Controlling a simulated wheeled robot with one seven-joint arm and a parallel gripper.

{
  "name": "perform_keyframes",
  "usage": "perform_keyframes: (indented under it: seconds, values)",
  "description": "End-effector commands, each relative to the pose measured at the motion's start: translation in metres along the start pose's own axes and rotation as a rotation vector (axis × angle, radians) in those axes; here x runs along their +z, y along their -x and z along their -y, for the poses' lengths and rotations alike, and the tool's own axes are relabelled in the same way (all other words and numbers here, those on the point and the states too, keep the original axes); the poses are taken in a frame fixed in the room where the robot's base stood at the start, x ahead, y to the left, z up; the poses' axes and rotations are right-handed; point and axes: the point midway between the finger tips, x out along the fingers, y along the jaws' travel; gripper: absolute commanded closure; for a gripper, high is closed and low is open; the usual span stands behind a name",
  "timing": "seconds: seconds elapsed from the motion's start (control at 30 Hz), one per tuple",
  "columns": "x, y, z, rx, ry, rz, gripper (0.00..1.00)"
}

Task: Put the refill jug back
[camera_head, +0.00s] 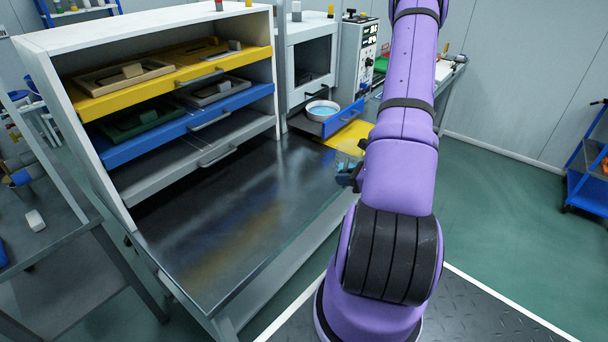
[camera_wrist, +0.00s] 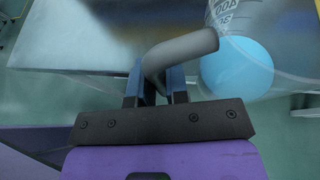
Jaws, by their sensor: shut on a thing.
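The refill jug (camera_head: 349,153) is a clear vessel, seen in the head view beside my purple arm, near the right edge of the bench. In the wrist view the jug (camera_wrist: 285,50) fills the upper right, with printed graduation marks and blue liquid inside. My gripper (camera_wrist: 160,85) is shut on the jug's grey handle (camera_wrist: 180,50). In the head view my gripper (camera_head: 350,178) is mostly hidden by my arm. A yellow mat (camera_head: 350,133) lies on the bench just beyond the jug. The jug's base is not clearly visible.
A blue-fronted drawer (camera_head: 345,117) stands pulled out, holding a white bowl (camera_head: 322,108) of blue liquid. The cabinet (camera_head: 70,40) with yellow, blue and grey drawers stands at left. The dark bench top (camera_head: 235,205) in front of it is clear. A control box (camera_head: 358,58) stands behind.

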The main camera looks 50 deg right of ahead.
Motion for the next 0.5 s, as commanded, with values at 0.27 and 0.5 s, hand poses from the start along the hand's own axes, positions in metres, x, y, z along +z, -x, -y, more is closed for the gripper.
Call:
perform_keyframes:
  seconds: [0.27,0.5]
  values:
    - [-0.005,0.0,-0.001,-0.001,0.001,0.001,1.0]
    - [0.011,-0.049,0.006,0.0,0.003,0.002,1.0]
